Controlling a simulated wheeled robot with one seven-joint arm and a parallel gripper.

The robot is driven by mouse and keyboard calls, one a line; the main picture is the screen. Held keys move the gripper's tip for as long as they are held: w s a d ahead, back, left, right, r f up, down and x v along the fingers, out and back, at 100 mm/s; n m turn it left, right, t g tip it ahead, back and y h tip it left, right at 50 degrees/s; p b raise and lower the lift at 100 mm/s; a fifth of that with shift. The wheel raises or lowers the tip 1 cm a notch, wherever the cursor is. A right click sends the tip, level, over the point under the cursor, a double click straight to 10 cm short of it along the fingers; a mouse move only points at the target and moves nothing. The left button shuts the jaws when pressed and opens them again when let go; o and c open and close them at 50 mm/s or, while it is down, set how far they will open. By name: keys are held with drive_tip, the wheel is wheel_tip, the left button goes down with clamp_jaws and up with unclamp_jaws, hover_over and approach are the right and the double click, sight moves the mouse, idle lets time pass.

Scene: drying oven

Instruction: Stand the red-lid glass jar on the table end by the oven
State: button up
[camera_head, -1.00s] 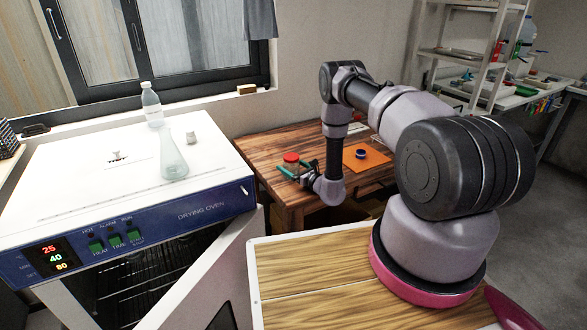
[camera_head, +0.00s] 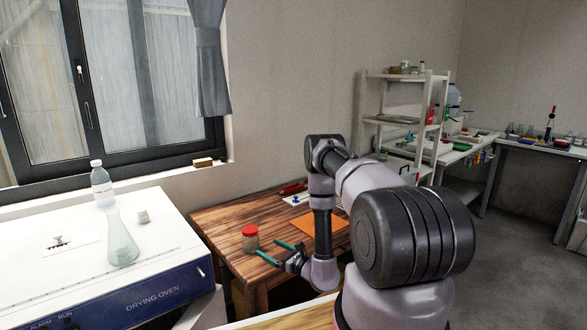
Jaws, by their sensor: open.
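The red-lid glass jar (camera_head: 250,239) stands upright on the left end of the wooden table (camera_head: 215,223), the end by the drying oven (camera_head: 160,290).
An orange mat (camera_head: 303,225) lies on the table, partly hidden by my arm. A red object (camera_head: 292,188) lies at the table's back.

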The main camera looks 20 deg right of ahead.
drive_tip(key=s+a+r+n+g+y, duration=0.1)
drive_tip(key=a+r+n+g+y, duration=0.4)
drive_tip(key=r, duration=0.8)
drive_tip(key=a+r+n+g+y, duration=0.3)
drive_tip(key=a+r+n+g, duration=0.3)
drive_tip(key=r, duration=0.8)
drive_tip(key=s+r+n+g+h, duration=0.6)
drive_tip(key=s+r+n, duration=0.5)
drive_tip(key=s+r, duration=0.6)
drive_tip(key=s+d+r+n+t+h, duration=0.3)
drive_tip(key=s+d+r+t+h, duration=0.5)
drive_tip(key=s+d, duration=0.3)
drive_tip(key=shift+s+d+r+n+t+h, duration=0.15)
drive_tip(key=shift+s+r+n+t+h, duration=0.2)
drive_tip(key=shift+s+h, duration=0.2)
